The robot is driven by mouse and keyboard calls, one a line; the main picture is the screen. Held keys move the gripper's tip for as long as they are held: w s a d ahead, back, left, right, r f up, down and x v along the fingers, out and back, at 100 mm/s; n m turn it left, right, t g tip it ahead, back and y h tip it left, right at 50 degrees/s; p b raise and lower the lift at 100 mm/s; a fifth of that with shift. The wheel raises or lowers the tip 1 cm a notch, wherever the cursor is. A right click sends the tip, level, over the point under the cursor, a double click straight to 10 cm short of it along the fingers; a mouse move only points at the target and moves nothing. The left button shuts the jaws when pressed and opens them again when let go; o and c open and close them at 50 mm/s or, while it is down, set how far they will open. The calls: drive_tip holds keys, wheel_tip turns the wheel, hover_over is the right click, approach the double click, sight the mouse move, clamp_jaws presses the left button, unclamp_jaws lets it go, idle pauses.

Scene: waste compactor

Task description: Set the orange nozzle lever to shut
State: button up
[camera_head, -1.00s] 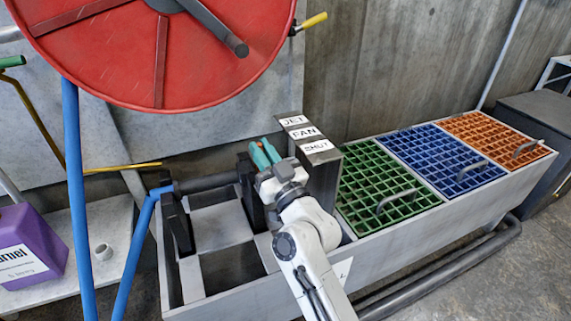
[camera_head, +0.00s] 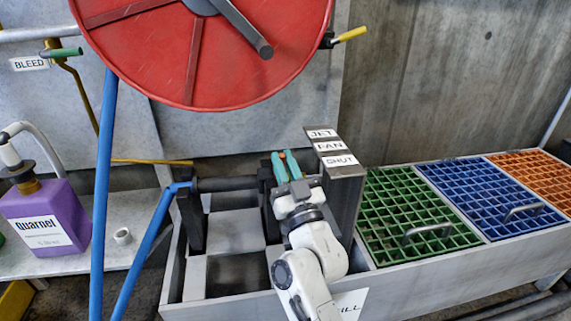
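My gripper (camera_head: 285,157) has two teal fingers and is over the trough, just left of the label post (camera_head: 345,195). The post's top carries the labels JET (camera_head: 322,133), FAN (camera_head: 330,146) and SHUT (camera_head: 340,160), with SHUT nearest me. A dark nozzle pipe (camera_head: 228,183) on the blue hose (camera_head: 148,235) lies across black cradles (camera_head: 190,220).
A red hose reel (camera_head: 150,70) hangs above on the left. The trough (camera_head: 420,275) has green (camera_head: 380,210), blue (camera_head: 465,190) and orange (camera_head: 530,170) grates on the right. A purple jug (camera_head: 60,215) and a white ring (camera_head: 122,236) stand on the left shelf.

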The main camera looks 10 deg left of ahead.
drive_tip(key=o, duration=0.4)
drive_tip(key=shift+b+v, duration=0.55)
drive_tip(key=shift+v, duration=4.85)
